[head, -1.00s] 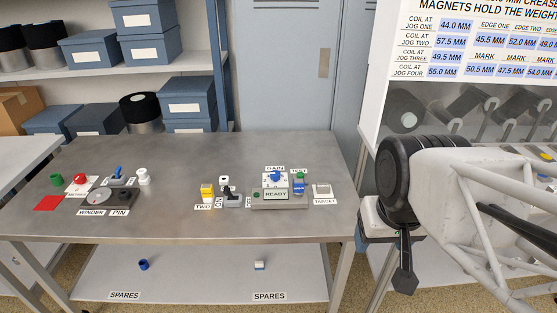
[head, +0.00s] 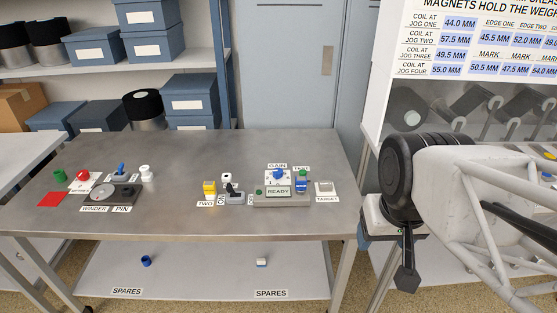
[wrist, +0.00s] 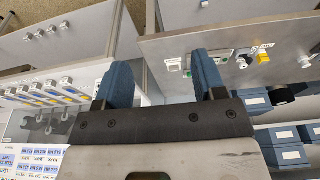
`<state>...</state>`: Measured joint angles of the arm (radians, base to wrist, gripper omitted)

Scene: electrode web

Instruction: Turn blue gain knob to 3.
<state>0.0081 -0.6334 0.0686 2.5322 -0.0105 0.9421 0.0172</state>
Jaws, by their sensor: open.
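The blue gain knob (head: 278,174) sits on a white dial plate under the GAIN label, at the back of a grey unit on the metal table's right half. Its pointer setting is too small to read. The unit's display (head: 278,191) reads READY. My gripper (wrist: 162,68) shows in the wrist view with two blue fingers spread apart and nothing between them. It is away from the knob, off the table's right side. In the wrist view the table tilts at upper right, and I cannot make out the knob there.
A blue part (head: 301,186) and a TARGET block (head: 325,188) stand right of the display. A yellow block (head: 209,188) and a black-handled lever (head: 232,193) stand left. The winder (head: 103,192) is farther left. The table's middle is clear. A white board stands at right.

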